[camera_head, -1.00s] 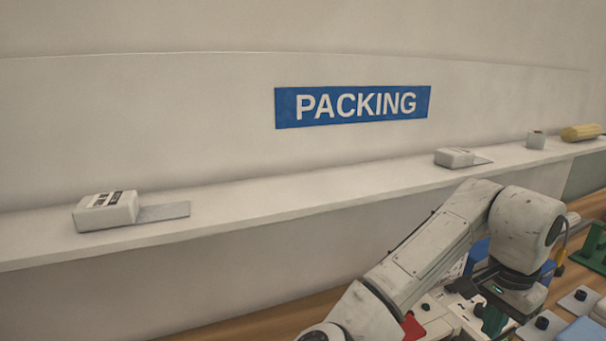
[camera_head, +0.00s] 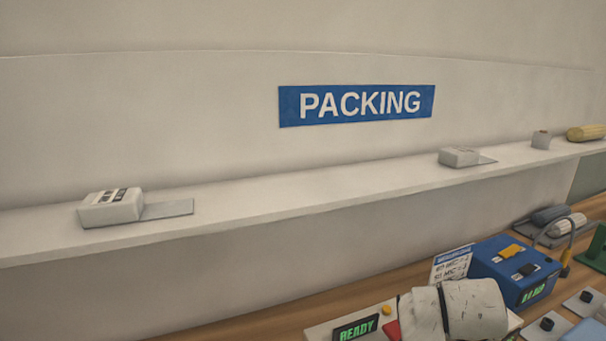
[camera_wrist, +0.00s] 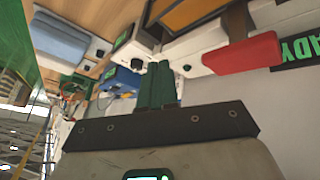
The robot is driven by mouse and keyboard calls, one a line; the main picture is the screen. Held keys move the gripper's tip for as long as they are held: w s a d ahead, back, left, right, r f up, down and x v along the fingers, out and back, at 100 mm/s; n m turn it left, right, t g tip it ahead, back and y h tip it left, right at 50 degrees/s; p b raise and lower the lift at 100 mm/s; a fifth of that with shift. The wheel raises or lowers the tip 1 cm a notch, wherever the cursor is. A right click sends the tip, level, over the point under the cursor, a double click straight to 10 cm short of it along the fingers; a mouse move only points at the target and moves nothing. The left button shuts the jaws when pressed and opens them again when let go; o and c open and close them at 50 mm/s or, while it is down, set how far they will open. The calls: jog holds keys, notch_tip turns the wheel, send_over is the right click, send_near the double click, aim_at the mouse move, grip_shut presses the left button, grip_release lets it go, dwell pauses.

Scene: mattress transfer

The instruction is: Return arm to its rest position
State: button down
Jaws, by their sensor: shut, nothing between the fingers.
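My gripper (camera_wrist: 158,86) shows in the wrist view as two dark green fingers pressed together, shut and empty. It is clear of the things behind it in that view. In the head view only a pale, scuffed link of my arm (camera_head: 468,308) shows at the bottom edge; the gripper itself is out of that view.
A blue box (camera_head: 513,272) with a green display and a white READY panel (camera_head: 355,328) stand on the wooden bench near my arm. A long white shelf (camera_head: 300,203) with small white packages (camera_head: 110,208) runs along the wall under a blue PACKING sign (camera_head: 356,105).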

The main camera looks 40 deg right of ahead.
jog(key=s+a+f+n+y, duration=0.2)
jog(key=s+a+f+n, duration=0.1)
jog(key=a+f, duration=0.3)
jog(key=s+a+f+n+y, duration=0.2)
jog(key=a+f, duration=0.4)
jog(key=a, duration=0.3)
jog(key=s+a+f+n+y, duration=0.2)
jog(key=s+a+f+n, duration=0.2)
jog(key=a+f, duration=0.3)
jog(key=shift+s+a+f+g, duration=0.1)
jog(key=shift+s+a+g, duration=0.15)
jog(key=shift+a, duration=0.45)
